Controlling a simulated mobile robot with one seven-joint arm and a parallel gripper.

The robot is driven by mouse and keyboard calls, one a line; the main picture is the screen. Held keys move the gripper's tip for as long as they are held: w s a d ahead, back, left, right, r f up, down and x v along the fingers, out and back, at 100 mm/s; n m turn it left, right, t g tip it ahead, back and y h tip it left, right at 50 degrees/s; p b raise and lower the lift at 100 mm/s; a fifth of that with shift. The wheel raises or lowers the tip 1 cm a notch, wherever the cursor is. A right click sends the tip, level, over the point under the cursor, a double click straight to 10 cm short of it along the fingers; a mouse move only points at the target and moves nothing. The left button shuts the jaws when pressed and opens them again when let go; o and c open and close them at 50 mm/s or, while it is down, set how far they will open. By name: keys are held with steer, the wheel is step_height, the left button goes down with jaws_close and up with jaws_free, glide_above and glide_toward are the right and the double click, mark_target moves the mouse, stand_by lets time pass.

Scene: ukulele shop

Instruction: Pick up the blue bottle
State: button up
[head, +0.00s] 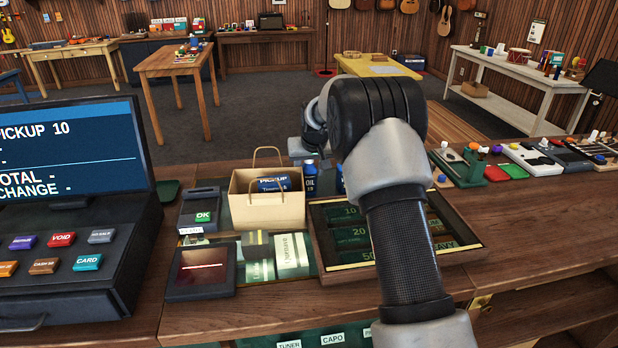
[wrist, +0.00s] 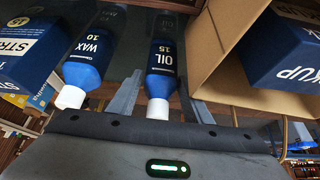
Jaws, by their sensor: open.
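Two blue bottles with white caps show in the wrist view. The one labelled OIL 15 (wrist: 162,62) lies between the two fingers of my open gripper (wrist: 158,88). The one labelled WAX 10 (wrist: 88,55) is to its left, outside the left finger. I cannot tell whether either finger touches the OIL bottle. In the head view the OIL bottle (head: 310,184) stands just right of the paper bag, below my gripper (head: 303,152). Another blue bottle (head: 340,180) is mostly hidden behind my arm.
The paper bag (head: 255,208) holds a blue PICKUP box (head: 274,184) close beside the OIL bottle. A cash tray (head: 330,262) lies in front, partly under my arm. Blue STRINGS box (wrist: 25,50) is at the wrist view's left. Pedals line the counter's right side.

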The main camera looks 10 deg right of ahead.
steer(key=shift+w+f, duration=0.15)
steer(key=shift+f, duration=0.1)
steer(key=c, duration=0.9)
steer(key=shift+r, duration=0.15)
